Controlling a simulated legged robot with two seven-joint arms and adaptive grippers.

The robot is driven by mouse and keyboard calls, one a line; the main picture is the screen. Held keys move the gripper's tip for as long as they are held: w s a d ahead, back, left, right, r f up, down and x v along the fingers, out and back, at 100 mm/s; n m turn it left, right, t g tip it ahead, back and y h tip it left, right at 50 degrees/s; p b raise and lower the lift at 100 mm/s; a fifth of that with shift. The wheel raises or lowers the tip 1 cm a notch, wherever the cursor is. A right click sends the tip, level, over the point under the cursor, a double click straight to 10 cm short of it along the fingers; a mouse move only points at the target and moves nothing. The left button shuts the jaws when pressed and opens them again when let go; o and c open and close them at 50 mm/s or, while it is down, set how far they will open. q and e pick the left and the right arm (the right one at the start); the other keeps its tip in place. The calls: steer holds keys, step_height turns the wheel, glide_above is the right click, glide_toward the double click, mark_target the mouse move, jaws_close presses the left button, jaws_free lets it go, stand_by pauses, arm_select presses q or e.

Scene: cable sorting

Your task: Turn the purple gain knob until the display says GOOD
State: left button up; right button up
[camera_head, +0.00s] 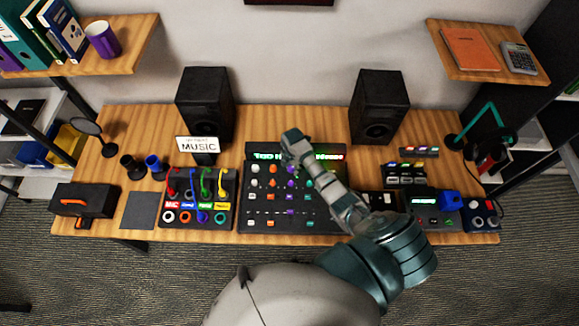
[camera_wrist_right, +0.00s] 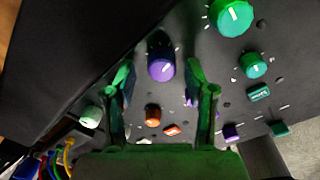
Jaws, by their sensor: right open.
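The mixer console (camera_head: 250,218) lies at the middle of the desk, with rows of coloured knobs. Its lit display (camera_head: 268,156) starts with "TOO H"; my right arm covers the middle of the text. In the right wrist view a purple knob (camera_wrist_right: 161,68) with a white pointer line lies between the fingertips of my open right gripper (camera_wrist_right: 160,80). No contact with the fingers shows. In the head view my right gripper (camera_head: 297,150) hangs over the console's upper part, its fingertips hidden. My left gripper is not in view.
In the wrist view a large green knob (camera_wrist_right: 232,16) and an orange knob (camera_wrist_right: 153,115) are close by. A cable panel (camera_head: 232,220) stands left of the console. Two black speakers (camera_head: 205,98) (camera_head: 379,105) and a "MUSIC" sign (camera_head: 198,145) stand behind.

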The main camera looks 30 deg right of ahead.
steer(key=shift+d+f, duration=0.25)
steer(key=shift+d, duration=0.45)
steer(key=c, duration=0.3)
steer(key=shift+a, duration=0.3)
jaws_close()
steer(key=shift+a, duration=0.3)
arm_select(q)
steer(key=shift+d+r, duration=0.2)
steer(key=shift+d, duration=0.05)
